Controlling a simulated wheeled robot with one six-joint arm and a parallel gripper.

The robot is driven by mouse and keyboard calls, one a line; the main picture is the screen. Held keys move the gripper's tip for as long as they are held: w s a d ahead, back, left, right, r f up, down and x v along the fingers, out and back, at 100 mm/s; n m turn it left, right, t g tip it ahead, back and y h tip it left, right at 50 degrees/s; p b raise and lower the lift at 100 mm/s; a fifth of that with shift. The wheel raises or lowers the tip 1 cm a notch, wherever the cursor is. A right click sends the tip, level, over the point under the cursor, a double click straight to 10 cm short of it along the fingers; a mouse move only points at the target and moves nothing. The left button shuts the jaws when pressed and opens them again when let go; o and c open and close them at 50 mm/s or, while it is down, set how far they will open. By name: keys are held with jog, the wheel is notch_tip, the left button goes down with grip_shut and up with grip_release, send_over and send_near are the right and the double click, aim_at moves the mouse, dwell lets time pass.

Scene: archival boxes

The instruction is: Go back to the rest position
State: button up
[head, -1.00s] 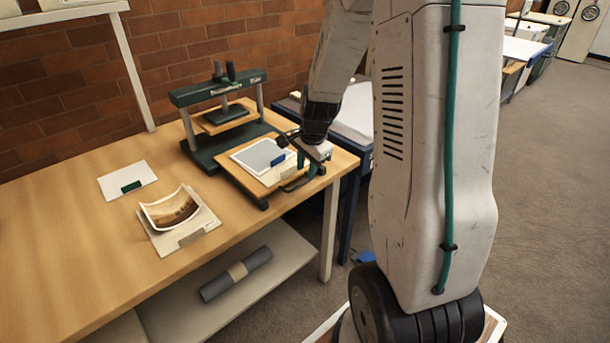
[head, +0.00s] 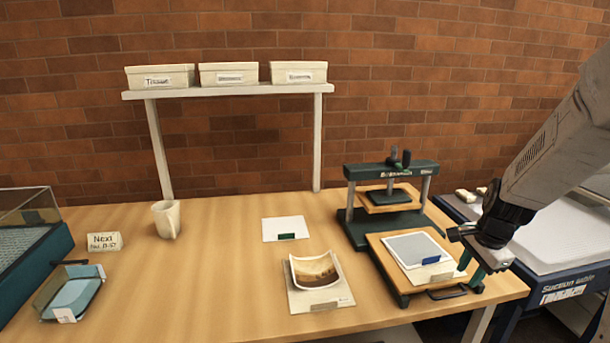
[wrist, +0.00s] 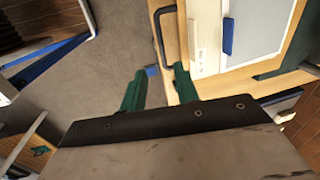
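My gripper (head: 472,264) is at the right end of the wooden table, beside the front right corner of the press's pulled-out board. Its two green fingers (wrist: 158,88) are apart in the wrist view, with only floor and the board's edge seen between them. The dark green book press (head: 391,200) stands at the table's right. On its wooden board (head: 392,262) lies a grey sheet on a white backing (head: 417,248) with a blue clip. A black handle (head: 447,292) is on the board's front edge.
A curled photo (head: 314,270) lies on a card left of the press. A white card (head: 284,229), mug (head: 167,218), sign (head: 104,241) and teal tray (head: 72,297) are further left. A suction table (head: 560,235) stands at right. Shelf boxes (head: 229,74) are at the back.

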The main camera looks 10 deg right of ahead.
jog(key=s+a+r+n, duration=0.8)
jog(key=s+a, duration=0.1)
jog(key=s, duration=0.2)
jog(key=s+a+r+n, duration=0.7)
jog(key=s+a+n, duration=0.2)
jog(key=s, duration=0.3)
jog(key=shift+a+r+g, duration=0.35)
jog(key=shift+a+g, duration=0.05)
jog(key=shift+a, duration=0.05)
